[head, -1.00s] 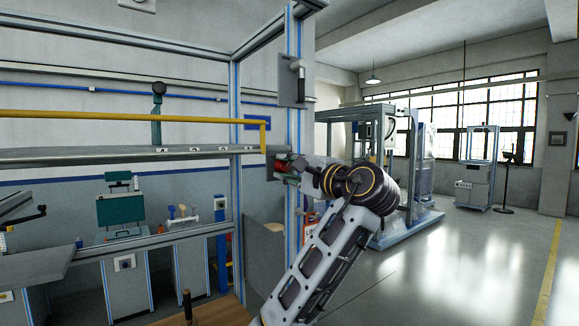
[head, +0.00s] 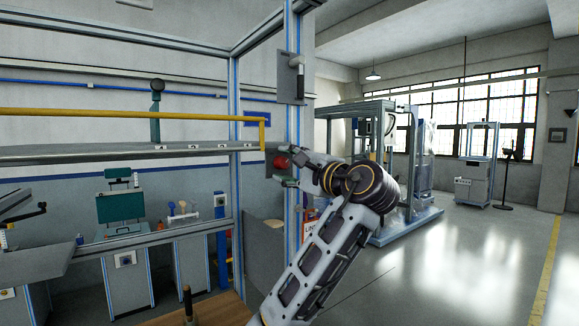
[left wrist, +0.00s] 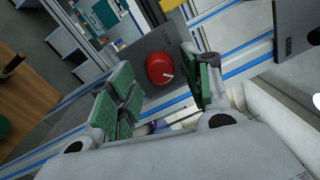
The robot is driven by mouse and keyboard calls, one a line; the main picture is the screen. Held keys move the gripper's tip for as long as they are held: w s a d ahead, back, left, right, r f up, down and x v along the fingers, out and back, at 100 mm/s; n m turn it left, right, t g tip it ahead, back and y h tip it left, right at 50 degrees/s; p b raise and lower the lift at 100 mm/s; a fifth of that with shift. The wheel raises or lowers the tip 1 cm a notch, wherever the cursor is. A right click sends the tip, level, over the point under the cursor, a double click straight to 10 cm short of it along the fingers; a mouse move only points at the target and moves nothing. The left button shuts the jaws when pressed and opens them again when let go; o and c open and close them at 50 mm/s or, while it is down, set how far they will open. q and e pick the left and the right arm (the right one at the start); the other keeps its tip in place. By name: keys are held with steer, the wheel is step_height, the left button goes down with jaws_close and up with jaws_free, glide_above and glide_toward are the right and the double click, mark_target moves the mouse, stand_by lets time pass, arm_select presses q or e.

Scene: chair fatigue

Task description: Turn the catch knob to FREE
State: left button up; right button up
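The catch knob (head: 282,161) is red and round, on a grey plate on the blue-edged upright. In the left wrist view the knob (left wrist: 160,69) shows a short white mark towards its lower right side; the grey plate (left wrist: 147,43) is behind it. My right gripper is in neither view.
The upright post (head: 294,220) carries another grey plate with a black handle (head: 300,82) above. A yellow bar (head: 130,114) and a grey rail (head: 130,153) run left from it. Open floor (head: 480,260) lies to the right.

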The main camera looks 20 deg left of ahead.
arm_select(q)
steer(key=v, duration=1.2)
stand_by(0.3)
stand_by(0.4)
